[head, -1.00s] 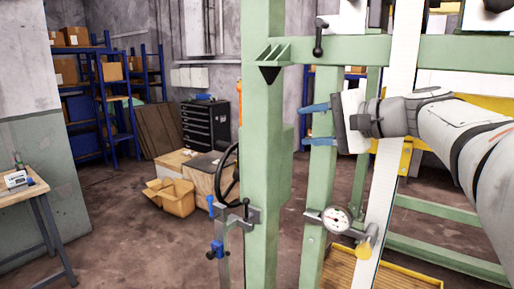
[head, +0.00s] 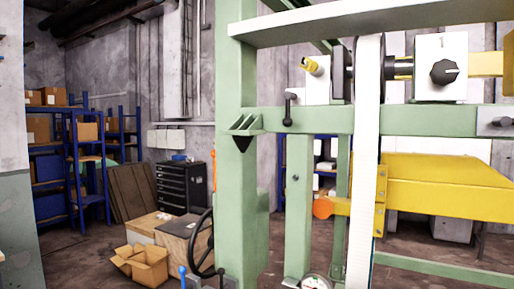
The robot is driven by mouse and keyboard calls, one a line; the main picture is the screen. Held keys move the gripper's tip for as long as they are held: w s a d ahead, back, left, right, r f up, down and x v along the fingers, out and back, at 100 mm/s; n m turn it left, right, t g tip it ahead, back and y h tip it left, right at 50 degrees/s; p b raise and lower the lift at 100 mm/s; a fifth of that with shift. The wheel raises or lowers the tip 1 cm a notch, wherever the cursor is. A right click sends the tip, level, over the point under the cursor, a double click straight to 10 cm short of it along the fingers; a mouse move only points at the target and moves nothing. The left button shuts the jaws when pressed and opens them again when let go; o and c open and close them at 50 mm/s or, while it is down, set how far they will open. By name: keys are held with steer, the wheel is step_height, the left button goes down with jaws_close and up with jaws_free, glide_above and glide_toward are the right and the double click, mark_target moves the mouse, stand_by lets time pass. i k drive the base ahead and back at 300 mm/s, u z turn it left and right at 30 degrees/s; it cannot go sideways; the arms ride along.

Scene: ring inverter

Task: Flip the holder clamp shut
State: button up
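My gripper and arm are out of view. A green frame post (head: 236,190) stands in the middle with a green crossbeam (head: 420,120). A black lever handle (head: 288,108) stands upright on the crossbeam beside the post; it may belong to the holder clamp, but I cannot tell for sure. Behind it is a white block with a yellow knob (head: 311,66). Right of that are a dark disc with a shaft (head: 398,67) and a white block with a black knob (head: 444,72). A white belt (head: 365,130) hangs down in front of the crossbeam.
A yellow beam (head: 450,190) with an orange knob (head: 322,208) lies below the crossbeam. A dial gauge (head: 315,283) is cut off at the bottom edge. A black handwheel (head: 203,245), cardboard box (head: 142,264) and black drawer cabinet (head: 181,187) stand left of the post.

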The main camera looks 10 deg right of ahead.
mark_target(287, 121)
steer(key=z, duration=1.6)
steer(key=k, duration=1.25)
steer(key=u, duration=0.9)
steer(key=i, duration=1)
steer(key=u, duration=0.1)
